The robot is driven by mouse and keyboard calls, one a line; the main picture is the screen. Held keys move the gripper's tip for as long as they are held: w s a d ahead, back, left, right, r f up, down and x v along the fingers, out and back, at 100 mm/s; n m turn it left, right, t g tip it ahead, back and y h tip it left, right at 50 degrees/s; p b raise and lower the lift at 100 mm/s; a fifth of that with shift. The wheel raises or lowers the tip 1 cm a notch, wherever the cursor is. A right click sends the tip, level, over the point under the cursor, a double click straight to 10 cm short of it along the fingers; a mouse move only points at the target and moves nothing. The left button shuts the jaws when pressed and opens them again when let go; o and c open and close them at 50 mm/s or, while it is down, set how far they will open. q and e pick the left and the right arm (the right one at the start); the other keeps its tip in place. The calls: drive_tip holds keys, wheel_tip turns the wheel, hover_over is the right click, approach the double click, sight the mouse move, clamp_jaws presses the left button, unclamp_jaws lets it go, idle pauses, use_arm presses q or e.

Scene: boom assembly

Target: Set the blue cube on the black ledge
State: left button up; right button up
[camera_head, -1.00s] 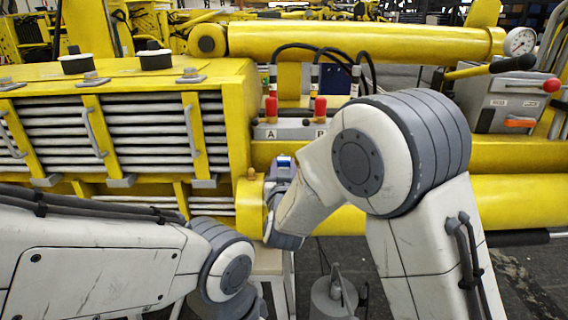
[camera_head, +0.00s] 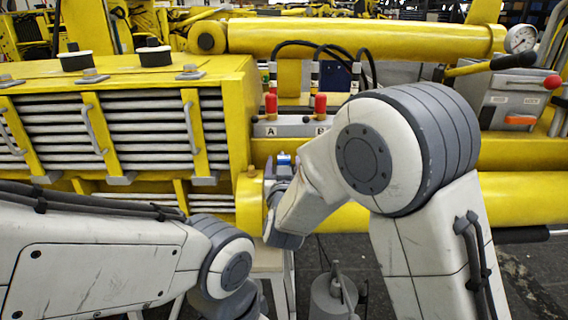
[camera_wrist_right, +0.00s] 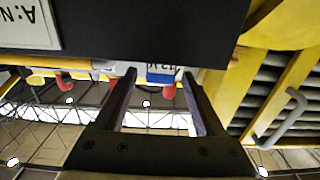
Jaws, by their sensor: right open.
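The blue cube (camera_head: 283,159) shows as a small blue patch by the yellow cylinder end in the head view, beside the tip of my right arm. In the right wrist view the blue cube (camera_wrist_right: 162,77) appears between and just beyond the fingertips of my right gripper (camera_wrist_right: 159,76), which is open. A wide black surface (camera_wrist_right: 140,32), which looks like the black ledge, spans the top of that view. The cube appears at its edge; I cannot tell whether they touch. My left gripper is out of view; only its arm shows.
A grey valve block (camera_head: 292,127) with red-topped levers stands behind the cube. A yellow ribbed housing (camera_head: 225,85) is on the left. A grey control box (camera_head: 510,100) is at the right. My right arm covers much of the middle.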

drive_tip(key=s+b, duration=0.3)
drive_tip(key=s, duration=0.8)
drive_tip(key=shift+s, duration=0.2)
drive_tip(key=shift+f, duration=0.15)
